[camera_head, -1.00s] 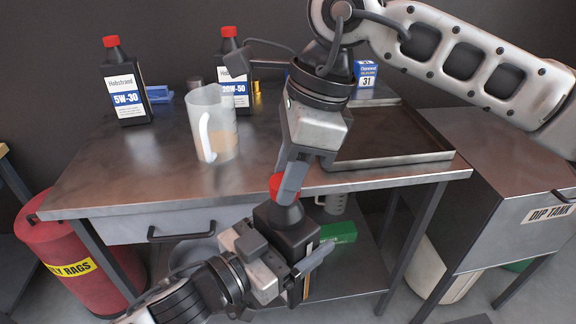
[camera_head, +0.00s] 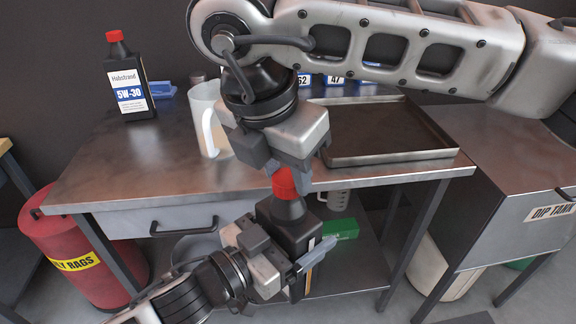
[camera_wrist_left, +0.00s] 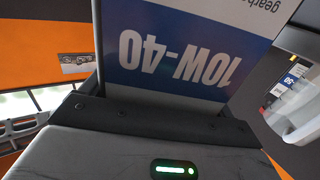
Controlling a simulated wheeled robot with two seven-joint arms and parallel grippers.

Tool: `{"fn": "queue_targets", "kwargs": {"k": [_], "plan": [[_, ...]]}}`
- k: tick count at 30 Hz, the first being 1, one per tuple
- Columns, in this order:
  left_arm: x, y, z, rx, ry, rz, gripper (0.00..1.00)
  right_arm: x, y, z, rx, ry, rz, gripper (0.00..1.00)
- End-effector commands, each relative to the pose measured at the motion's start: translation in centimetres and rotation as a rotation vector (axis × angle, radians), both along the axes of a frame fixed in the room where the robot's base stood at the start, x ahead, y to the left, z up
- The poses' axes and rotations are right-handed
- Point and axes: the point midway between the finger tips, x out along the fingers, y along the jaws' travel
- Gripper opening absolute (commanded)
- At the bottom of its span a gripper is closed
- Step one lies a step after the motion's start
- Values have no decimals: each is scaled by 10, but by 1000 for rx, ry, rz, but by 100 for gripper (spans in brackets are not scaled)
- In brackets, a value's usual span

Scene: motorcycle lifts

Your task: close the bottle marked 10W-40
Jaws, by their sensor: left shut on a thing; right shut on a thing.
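The black bottle (camera_head: 289,216) is held roughly upright in front of the bench by my left gripper (camera_head: 284,268), which is shut on its body. Its label (camera_wrist_left: 178,58) reads 10W-40, upside down, in the left wrist view. A red cap (camera_head: 284,184) is at the bottle's mouth. My right gripper (camera_head: 288,166) comes down from above and is shut on the cap, its fingers partly hiding it. I cannot tell how tightly the cap sits on the neck.
A 5W-30 bottle (camera_head: 128,80) with a red cap and a clear jug (camera_head: 204,112) stand on the bench (camera_head: 130,165). A shallow metal tray (camera_head: 380,135) lies at the right. A red rag bin (camera_head: 80,250) is lower left, a dip tank (camera_head: 480,195) at right.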

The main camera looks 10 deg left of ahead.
Motion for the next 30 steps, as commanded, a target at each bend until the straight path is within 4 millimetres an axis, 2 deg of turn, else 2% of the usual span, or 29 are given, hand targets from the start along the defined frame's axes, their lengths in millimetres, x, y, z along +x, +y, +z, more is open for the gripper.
{"fn": "queue_targets", "kwargs": {"k": [1, 6, 9, 12, 15, 23, 24, 25, 26, 30], "plan": [[0, -1, 2, -1, -6, -3, 23, 1, 2, 1, 0, -3, -147, 14], [-1, -1, 2, -2, -7, -3, 23, 3, 2, 0, 1, -5, -654, 14], [-1, -1, 2, -2, -7, -3, 23, 4, 2, 0, 3, -6, -882, 14], [-1, -1, 2, -2, -7, -3, 23, 4, 2, 0, 3, -7, -1024, 14], [-1, -1, 2, -2, -7, -4, 23, 4, 2, 0, 2, -9, -1081, 14], [-1, -1, 2, -2, -6, -4, 23, 4, 2, 0, 4, -10, -1085, 14], [-1, -1, 2, -2, -6, -4, 23, 4, 2, 0, 4, -10, -1084, 43], [-1, -1, 2, -2, -6, -4, 23, 4, 2, 0, 5, -9, -1084, 51], [-1, -1, 2, -2, -6, -4, 23, 4, 2, 0, 5, -9, -1084, 56], [0, -1, 3, -2, -6, -3, 23, 4, 2, 0, 4, -8, -1083, 56]]}}
